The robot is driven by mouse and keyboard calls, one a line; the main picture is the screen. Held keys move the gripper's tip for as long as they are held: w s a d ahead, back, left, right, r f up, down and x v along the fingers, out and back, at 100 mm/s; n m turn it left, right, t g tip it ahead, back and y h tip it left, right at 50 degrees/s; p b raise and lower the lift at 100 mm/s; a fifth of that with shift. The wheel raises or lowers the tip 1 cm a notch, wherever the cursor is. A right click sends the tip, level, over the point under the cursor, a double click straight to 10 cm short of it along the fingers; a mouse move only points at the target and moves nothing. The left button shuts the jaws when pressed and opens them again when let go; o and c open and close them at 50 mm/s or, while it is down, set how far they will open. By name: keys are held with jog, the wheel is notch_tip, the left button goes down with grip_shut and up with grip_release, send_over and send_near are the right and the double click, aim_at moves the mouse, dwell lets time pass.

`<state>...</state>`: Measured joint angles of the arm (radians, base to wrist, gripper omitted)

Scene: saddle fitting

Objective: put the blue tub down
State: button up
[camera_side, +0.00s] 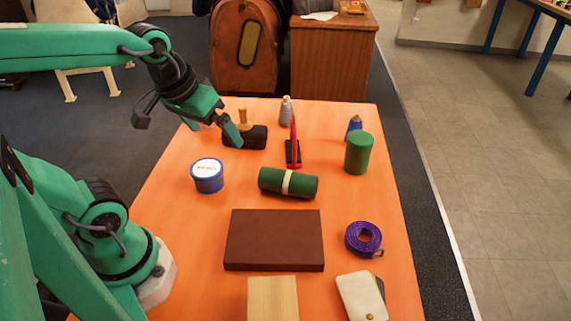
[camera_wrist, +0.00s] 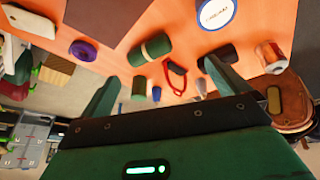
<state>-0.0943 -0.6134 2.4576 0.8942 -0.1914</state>
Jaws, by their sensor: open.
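The blue tub (camera_side: 207,181) with a white lid stands upright on the orange table, left of the green roll. It also shows at the top edge of the wrist view (camera_wrist: 215,14), partly cut off. My gripper (camera_side: 222,128) is open and apart from the tub, above and beyond it near the black block with the wooden handle (camera_side: 245,136). In the wrist view my gripper (camera_wrist: 162,72) has its two green fingers spread wide with nothing held between them.
A green roll with a pale band (camera_side: 289,183), a red-and-black tool (camera_side: 293,152), a green cylinder (camera_side: 358,153) and purple tape (camera_side: 363,238) are on the table (camera_side: 185,245). A brown slab (camera_side: 274,240) lies nearer. Table around the tub is clear.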

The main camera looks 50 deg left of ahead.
jog(key=s+d+m, duration=0.1)
jog(key=d+r+m+t, duration=0.1)
jog(key=m, duration=0.1)
jog(key=shift+s+d+r, duration=0.15)
jog(key=shift+s, duration=0.2)
